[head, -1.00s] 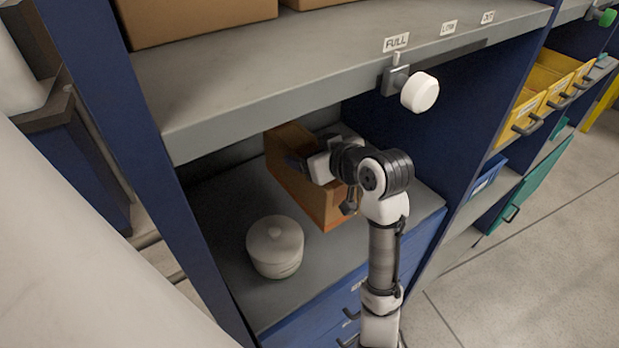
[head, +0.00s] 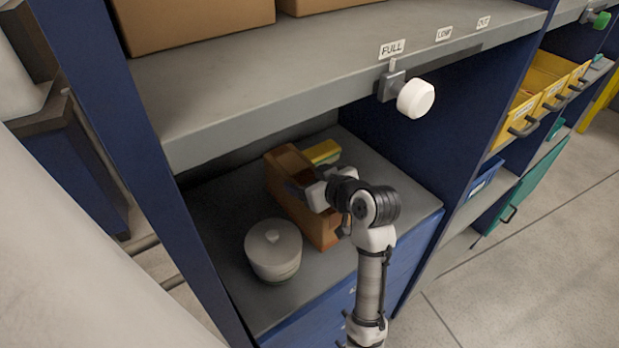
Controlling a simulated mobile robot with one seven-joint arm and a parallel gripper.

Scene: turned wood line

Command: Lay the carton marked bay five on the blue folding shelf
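I cannot make out a blue folding shelf; the bay has blue side panels and a grey deck (head: 225,200).
A white lidded pot (head: 273,252) stands left of the box, and a yellow item (head: 324,151) lies behind it. A grey shelf (head: 270,75) with a white knob (head: 415,98) overhangs the bay. Cartons (head: 195,22) sit above. Yellow bins (head: 550,85) are at right.

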